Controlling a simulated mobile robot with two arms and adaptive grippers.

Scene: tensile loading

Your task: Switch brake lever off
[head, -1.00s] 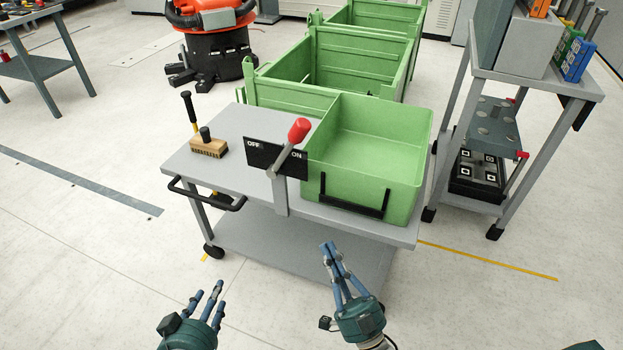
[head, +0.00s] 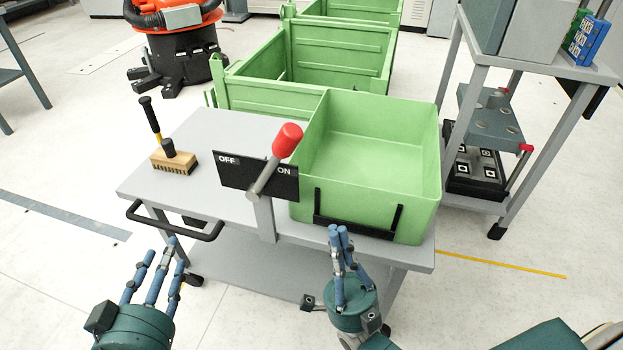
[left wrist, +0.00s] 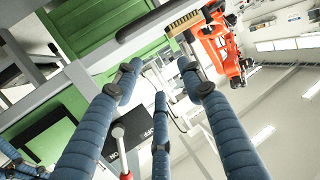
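The brake lever (head: 270,172) has a grey shaft and a red knob (head: 287,139). It stands at the front of the grey cart, before a black plate (head: 228,180) marked OFF on the left and ON on the right. The lever leans to the ON side. My left gripper (head: 160,262) has its fingers spread and is empty, left of and nearer than the lever, by the cart's black handle. In the left wrist view, the plate (left wrist: 150,132) shows beyond the spread fingers. My right gripper (head: 340,235) is in front of the cart's edge below the green bin; its fingertips appear close together, seen at an angle.
The grey cart (head: 205,135) carries a green bin (head: 375,150) on the right and a wooden brush (head: 175,162) on the left. The black handle (head: 175,225) juts from its left front. Green crates (head: 335,65) stand behind, and a shelf cart (head: 490,115) stands right.

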